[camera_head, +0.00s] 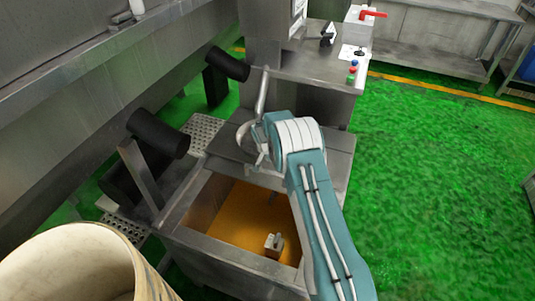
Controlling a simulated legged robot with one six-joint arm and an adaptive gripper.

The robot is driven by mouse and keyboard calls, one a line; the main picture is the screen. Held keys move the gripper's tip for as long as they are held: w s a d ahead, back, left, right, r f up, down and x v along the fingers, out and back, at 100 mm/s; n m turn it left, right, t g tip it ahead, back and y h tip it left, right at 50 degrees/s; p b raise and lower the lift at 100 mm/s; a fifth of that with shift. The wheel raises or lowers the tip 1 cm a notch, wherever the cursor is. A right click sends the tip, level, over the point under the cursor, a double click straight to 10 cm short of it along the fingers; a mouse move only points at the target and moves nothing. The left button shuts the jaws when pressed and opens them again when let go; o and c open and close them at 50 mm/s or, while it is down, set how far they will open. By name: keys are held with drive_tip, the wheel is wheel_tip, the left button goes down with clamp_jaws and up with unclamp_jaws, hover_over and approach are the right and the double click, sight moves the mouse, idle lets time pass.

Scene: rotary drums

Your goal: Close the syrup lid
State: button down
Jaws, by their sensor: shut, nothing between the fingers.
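The syrup tank (185,238) is a steel box at the lower middle, its opening showing amber syrup (240,222) inside. A flat grey metal panel (228,146) lies just behind the opening; it looks like the syrup lid, folded back, but my arm covers part of this area. A curved metal part shows at the panel, by my gripper. My gripper (262,158) is shut and empty, over or near the panel at the far side of the opening. I cannot tell whether it touches the panel. My teal and white arm hides the tank's right side.
A small pale fitting (274,243) stands in the syrup. A large pale drum (75,265) is at the lower left. Black rollers (158,134) and a steel wall are on the left. A control box (351,72) with buttons stands behind. Green floor (440,170) on the right is clear.

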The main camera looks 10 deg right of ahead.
sight(266, 176)
drive_tip(key=shift+x, duration=0.8)
drive_tip(key=shift+s+a+r, duration=0.2)
drive_tip(key=shift+s+a, duration=0.3)
drive_tip(key=shift+s, duration=0.3)
drive_tip(key=shift+s+a+r, duration=0.2)
drive_tip(key=shift+s+a, duration=0.35)
drive_tip(key=shift+s, duration=0.3)
